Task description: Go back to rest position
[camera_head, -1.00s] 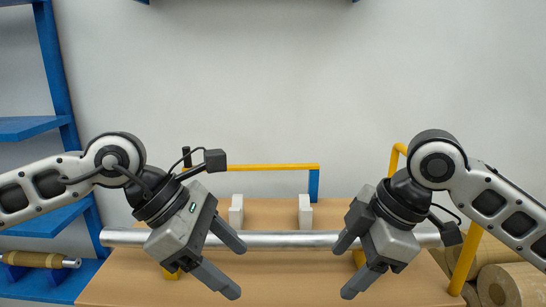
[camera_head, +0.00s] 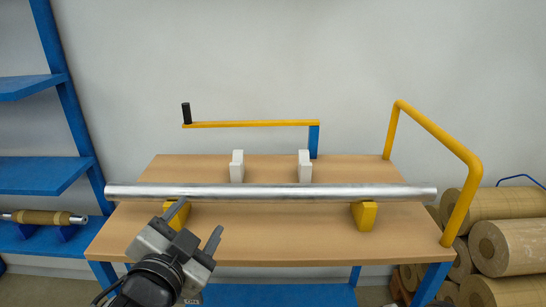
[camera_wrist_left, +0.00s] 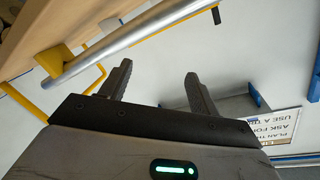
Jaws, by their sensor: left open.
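My left gripper (camera_head: 196,226) is low in the head view, in front of the table's near left side. Its two fingers are spread and nothing is between them. In the left wrist view the same fingers (camera_wrist_left: 158,84) stand apart over empty space. A long silver bar (camera_head: 270,191) lies across two yellow supports, the right one (camera_head: 364,216) in plain view and the left one (camera_head: 178,212) partly behind my left gripper. The bar also shows in the left wrist view (camera_wrist_left: 130,35), apart from the fingers. My right gripper is out of the head view.
The wooden table (camera_head: 300,235) carries two white blocks (camera_head: 237,167) and a yellow crank bar (camera_head: 250,124). A yellow tube frame (camera_head: 437,130) rises at its right edge. Blue shelves (camera_head: 45,175) stand at left, brown rolls (camera_head: 500,245) at right. The table's front middle is clear.

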